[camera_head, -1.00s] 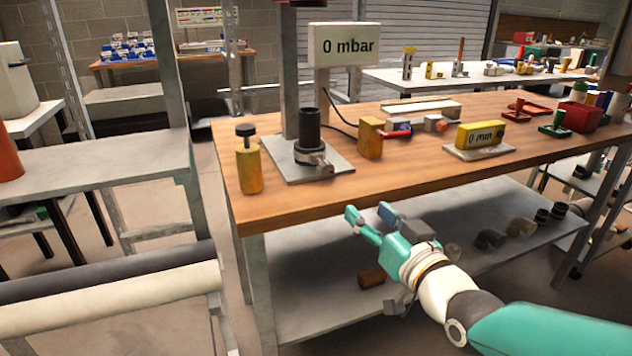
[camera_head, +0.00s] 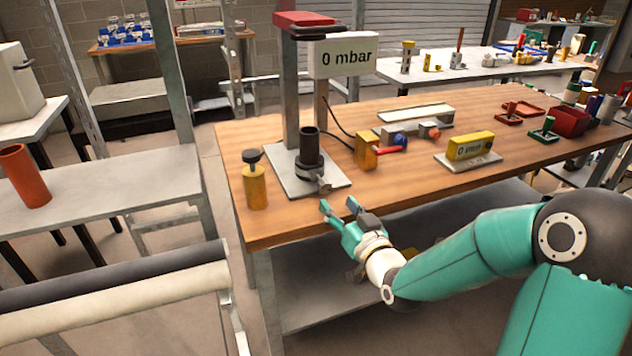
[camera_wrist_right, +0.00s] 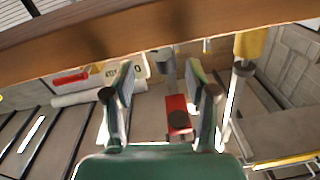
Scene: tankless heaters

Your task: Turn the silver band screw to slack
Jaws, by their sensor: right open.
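A silver band (camera_head: 314,176) with its screw at the front right (camera_head: 323,186) sits around the base of a black upright pipe (camera_head: 309,148) on a grey plate (camera_head: 335,181). My right gripper (camera_head: 338,204) is open and empty, just off the table's front edge, below and in front of the band. In the right wrist view, which looks upside down, the open fingers (camera_wrist_right: 160,70) frame the stand area under the table edge; the screw is too small to make out surely. My left gripper is not in view.
A yellow bottle with a black knob (camera_head: 255,187) stands left of the plate. A brass block (camera_head: 366,151) and a yellow gauge (camera_head: 470,145) stand to the right. A "0 mbar" display (camera_head: 345,57) is on the stand. The wooden table's front edge (camera_head: 420,202) lies close to my gripper.

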